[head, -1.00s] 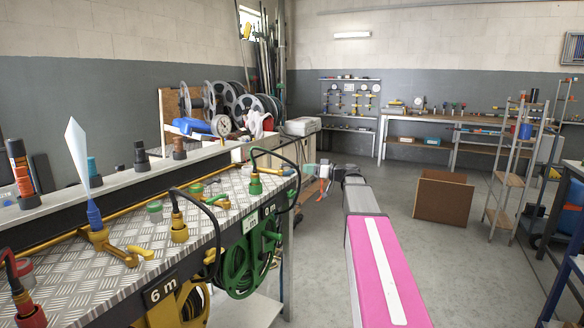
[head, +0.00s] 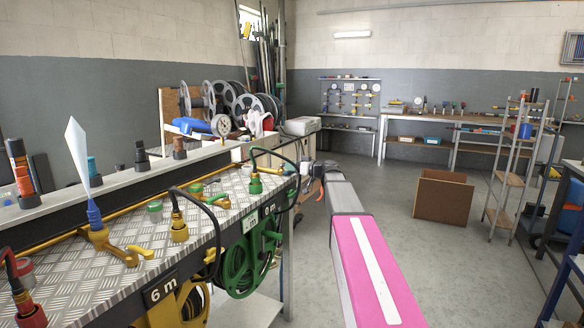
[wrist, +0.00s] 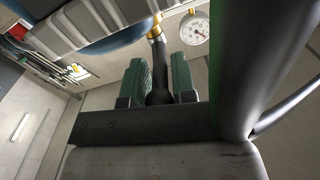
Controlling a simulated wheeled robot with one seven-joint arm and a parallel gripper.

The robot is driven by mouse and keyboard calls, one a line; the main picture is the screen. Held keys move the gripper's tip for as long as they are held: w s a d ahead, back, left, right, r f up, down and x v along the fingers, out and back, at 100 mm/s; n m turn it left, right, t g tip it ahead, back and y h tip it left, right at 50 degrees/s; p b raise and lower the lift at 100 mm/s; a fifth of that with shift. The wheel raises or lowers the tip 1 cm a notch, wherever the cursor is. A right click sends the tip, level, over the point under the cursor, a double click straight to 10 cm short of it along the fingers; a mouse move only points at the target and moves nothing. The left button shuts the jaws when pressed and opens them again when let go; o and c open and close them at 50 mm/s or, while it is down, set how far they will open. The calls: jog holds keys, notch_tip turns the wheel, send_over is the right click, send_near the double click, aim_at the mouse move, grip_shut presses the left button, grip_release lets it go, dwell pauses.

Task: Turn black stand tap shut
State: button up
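In the wrist view my gripper (wrist: 160,82) has two green-padded fingers standing apart. A black upright piece (wrist: 158,70) lies between them, with a brass-coloured fitting (wrist: 154,27) beyond it. It may be the black stand tap, but I cannot tell for sure. In the head view my gripper is mostly hidden behind my pink and grey arm, close to the far end of the bench, so the tap cannot be made out there.
The bench (head: 130,218) on the left carries yellow (head: 108,243) and green taps (head: 212,197), with hoses hanging in front. A dial gauge (wrist: 195,30) shows beyond the fingers. A brown open box (head: 442,196) stands on the floor at right. Floor between is clear.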

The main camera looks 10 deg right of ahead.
grip_shut()
jog(key=shift+s, duration=0.1)
jog(key=shift+s+a+m+t+h, duration=0.25)
jog(key=shift+m+t+h, duration=0.3)
jog(key=shift+t+h, duration=0.1)
jog(key=shift+s+a+m+t+h, duration=0.2)
jog(key=shift+s+m+t+h, duration=0.05)
jog(key=shift+m+t+h, duration=0.35)
jog(key=shift+s+a+m+t+h, duration=0.15)
jog(key=shift+a+m+t+h, duration=0.05)
jog(key=shift+m+t+h, duration=0.4)
jog(key=shift+s+a+m+t+h, duration=0.2)
jog(key=shift+m+t+h, duration=0.25)
jog(key=shift+h, duration=0.2)
jog(key=shift+s+a+m+t+h, duration=0.1)
jog(key=shift+a+m+t+h, duration=0.1)
jog(key=shift+m+t+h, duration=0.4)
jog(key=shift+w+a+m+t+h, duration=0.15)
jog(key=shift+m+h, duration=0.25)
jog(key=shift+h, duration=0.45)
jog(key=shift+s+a+m+t+h, duration=0.15)
jog(key=shift+a+m+t+h, duration=0.1)
jog(key=shift+m+h, duration=0.4)
